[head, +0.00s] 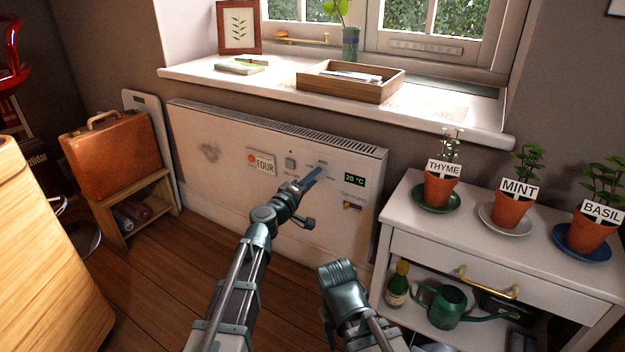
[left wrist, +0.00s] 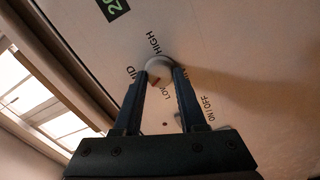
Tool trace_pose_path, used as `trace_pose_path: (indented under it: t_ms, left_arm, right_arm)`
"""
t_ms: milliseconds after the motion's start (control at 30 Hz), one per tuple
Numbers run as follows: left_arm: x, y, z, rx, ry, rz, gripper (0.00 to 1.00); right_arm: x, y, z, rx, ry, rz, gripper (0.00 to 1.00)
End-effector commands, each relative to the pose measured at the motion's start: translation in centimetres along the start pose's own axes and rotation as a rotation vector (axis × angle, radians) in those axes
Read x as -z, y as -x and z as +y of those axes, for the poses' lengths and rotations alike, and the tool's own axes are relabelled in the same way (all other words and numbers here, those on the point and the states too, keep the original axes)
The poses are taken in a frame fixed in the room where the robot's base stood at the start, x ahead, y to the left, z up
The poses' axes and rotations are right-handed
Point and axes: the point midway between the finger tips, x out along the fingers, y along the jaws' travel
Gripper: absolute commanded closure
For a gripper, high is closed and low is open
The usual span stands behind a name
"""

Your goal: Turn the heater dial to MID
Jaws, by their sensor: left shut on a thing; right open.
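The white heater (head: 225,185) is on the wall below the window sill. My left gripper (head: 318,172) reaches its front and hides the dial in the head view; the MID label (head: 323,162) shows just above. In the left wrist view, my left gripper (left wrist: 161,75) has its fingers on both sides of the pale round dial (left wrist: 159,64), shut on it. A small reddish-brown mark lies at the dial's lower edge, seemingly between MID and LOW; its exact setting is unclear. HIGH is also printed beside it. My right gripper (head: 337,275) is low in front of the heater, open and empty.
The heater also bears a green 20 °C display (head: 354,180), a square switch (head: 290,162) and a FOUR plate (head: 261,164). A white cabinet (head: 400,222) with potted herbs stands right, near my right arm. A briefcase (head: 112,158) sits left.

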Motion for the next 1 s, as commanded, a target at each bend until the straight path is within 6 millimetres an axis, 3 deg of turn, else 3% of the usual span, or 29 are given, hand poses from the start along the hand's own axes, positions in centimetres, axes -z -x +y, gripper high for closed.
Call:
trace_pose_path:
  t_ms: [500,1000]
  left_arm:
    - [-0.13,0.08,0.0,-0.001,-0.453,-0.003,1.0]
    - [-0.16,0.1,0.0,-0.001,-0.668,-0.003,1.0]
  right_arm:
    - [0.0,-0.03,0.0,0.0,0.0,0.0,0.5]
    - [0.0,-0.04,0.0,0.0,0.0,0.0,0.5]
